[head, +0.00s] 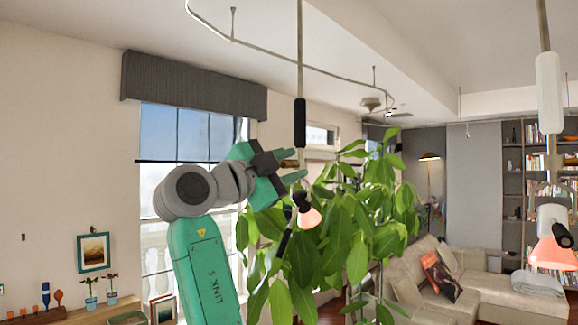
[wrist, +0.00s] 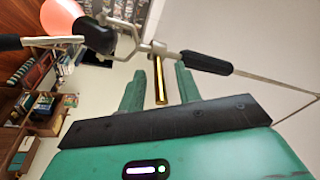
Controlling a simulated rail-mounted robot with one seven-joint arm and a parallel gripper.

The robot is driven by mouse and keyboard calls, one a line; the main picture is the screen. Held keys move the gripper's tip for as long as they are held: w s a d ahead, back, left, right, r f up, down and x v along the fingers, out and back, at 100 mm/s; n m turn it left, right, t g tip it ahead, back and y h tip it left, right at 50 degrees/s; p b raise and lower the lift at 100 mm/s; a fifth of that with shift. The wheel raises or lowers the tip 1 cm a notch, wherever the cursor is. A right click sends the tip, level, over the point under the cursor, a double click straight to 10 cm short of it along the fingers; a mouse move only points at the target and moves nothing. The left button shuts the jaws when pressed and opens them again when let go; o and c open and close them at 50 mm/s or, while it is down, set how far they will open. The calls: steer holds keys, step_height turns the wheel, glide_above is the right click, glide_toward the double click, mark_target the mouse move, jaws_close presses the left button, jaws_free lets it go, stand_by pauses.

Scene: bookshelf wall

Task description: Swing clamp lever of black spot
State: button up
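The black spot (head: 303,202) hangs on a thin rod with a black grip sleeve (head: 300,122); its glowing pinkish shade points down. In the wrist view the spot's black head (wrist: 97,36) and shade are at upper left. The clamp lever, a brass-coloured bar (wrist: 159,80), sticks out from the rod's joint toward my palm; in the head view it is a small brass piece (head: 289,163). My gripper (head: 299,165) is open at the rod. In the wrist view its fingers (wrist: 160,72) stand on either side of the lever, with a visible gap on both sides.
A large leafy plant (head: 335,235) stands close below and behind my gripper. A white spot (head: 553,235) hangs at the far right. A curved ceiling rail (head: 285,63) runs above. A sofa (head: 440,275) and bookshelves (head: 530,160) are at the back right.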

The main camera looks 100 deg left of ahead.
steer(key=b+v, duration=0.2)
steer(key=v, duration=0.5)
steer(key=shift+s+d+b, duration=0.15)
steer(key=shift+d+b, duration=0.2)
steer(key=shift+f, duration=0.1)
